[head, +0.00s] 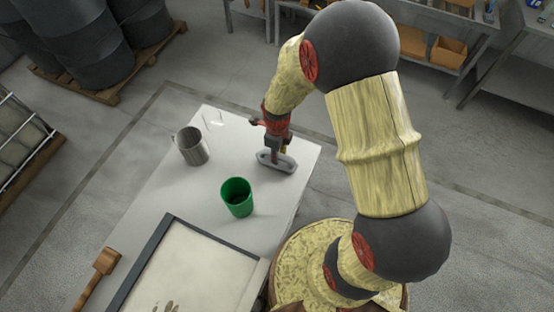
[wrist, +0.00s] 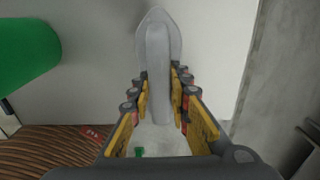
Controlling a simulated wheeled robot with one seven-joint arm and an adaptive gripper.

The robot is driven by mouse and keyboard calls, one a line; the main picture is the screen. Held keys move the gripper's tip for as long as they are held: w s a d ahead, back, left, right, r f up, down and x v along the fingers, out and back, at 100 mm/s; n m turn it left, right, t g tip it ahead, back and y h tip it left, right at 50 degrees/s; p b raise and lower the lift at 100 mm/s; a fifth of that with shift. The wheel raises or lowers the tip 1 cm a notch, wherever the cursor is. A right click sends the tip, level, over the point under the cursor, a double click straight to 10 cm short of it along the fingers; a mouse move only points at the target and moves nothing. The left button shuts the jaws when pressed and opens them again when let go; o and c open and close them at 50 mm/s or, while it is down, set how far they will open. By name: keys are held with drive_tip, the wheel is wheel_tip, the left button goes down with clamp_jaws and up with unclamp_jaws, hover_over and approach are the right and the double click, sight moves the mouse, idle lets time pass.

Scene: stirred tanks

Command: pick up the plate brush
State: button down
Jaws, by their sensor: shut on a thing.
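The plate brush (head: 277,163) is a grey, long oval piece near the right edge of the white table, under my gripper (head: 276,147). In the wrist view the plate brush (wrist: 158,50) runs lengthwise between the fingers, with a raised grey bar along a paler, pointed oval base. My gripper (wrist: 160,82) is shut on this bar, with yellow-padded fingers on both sides. The near end of the brush is partly hidden by the fingers. I cannot tell whether its base touches the table or is slightly above it.
A green cup (head: 236,198) stands close by, left of the brush. A metal mug (head: 191,147) is farther left. A dark-framed tray (head: 150,249) lies at the table's front, beside a wooden mallet-like tool (head: 97,275). The white tabletop (head: 165,198) is bare between them.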

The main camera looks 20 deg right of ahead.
drive_tip(key=shift+r, duration=0.5)
wheel_tip(320, 180, up, 2)
drive_tip(key=shift+w+r, duration=0.1)
drive_tip(key=shift+r, duration=0.1)
drive_tip(key=s+a+r+p, duration=0.1)
drive_tip(key=s+r, duration=0.4)
drive_tip(key=s, duration=0.2)
drive_tip(key=s+a+r+p, duration=0.1)
drive_tip(key=s+r, duration=0.3)
drive_tip(key=s, duration=0.3)
drive_tip(key=shift+a+r, duration=0.3)
drive_tip(key=shift+r, duration=0.05)
drive_tip(key=c, duration=2.2)
unclamp_jaws()
clamp_jaws()
